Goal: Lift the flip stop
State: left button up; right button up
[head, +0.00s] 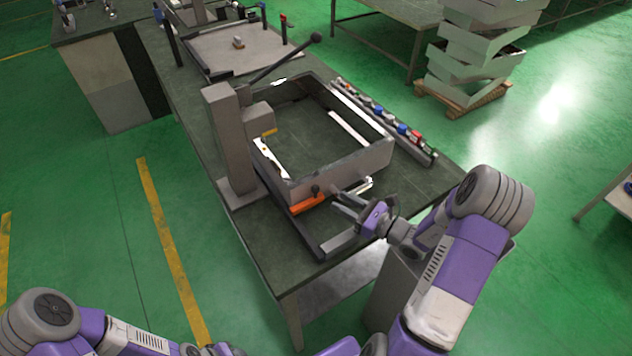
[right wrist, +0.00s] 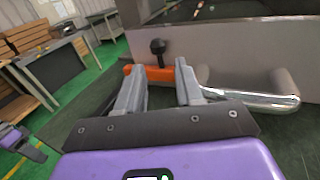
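The flip stop appears to be the orange bar (head: 308,204) with a black knob at the near corner of the grey frame fixture on the bench. In the right wrist view the orange bar (right wrist: 160,73) lies level just beyond my fingertips, with the black knob (right wrist: 158,47) standing above it. My right gripper (head: 338,203) is open, its fingers pointing at the bar. In the right wrist view the gripper (right wrist: 158,82) shows a wide, empty gap, and the fingertips overlap the bar's lower edge. Contact cannot be told. My left gripper is not seen; only left arm links show at lower left.
A bent metal handle (right wrist: 255,92) sits right beside the right finger. The frame fixture (head: 345,165) has raised walls, with a grey press column (head: 230,140) and long lever at left. A rail of coloured parts (head: 385,120) lies along the right. The near bench corner (head: 280,270) is bare.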

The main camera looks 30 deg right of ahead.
aim_at(319, 190)
jog(key=shift+x, duration=3.35)
jog(key=shift+s+a, duration=0.1)
jog(key=shift+a, duration=0.05)
grip_shut()
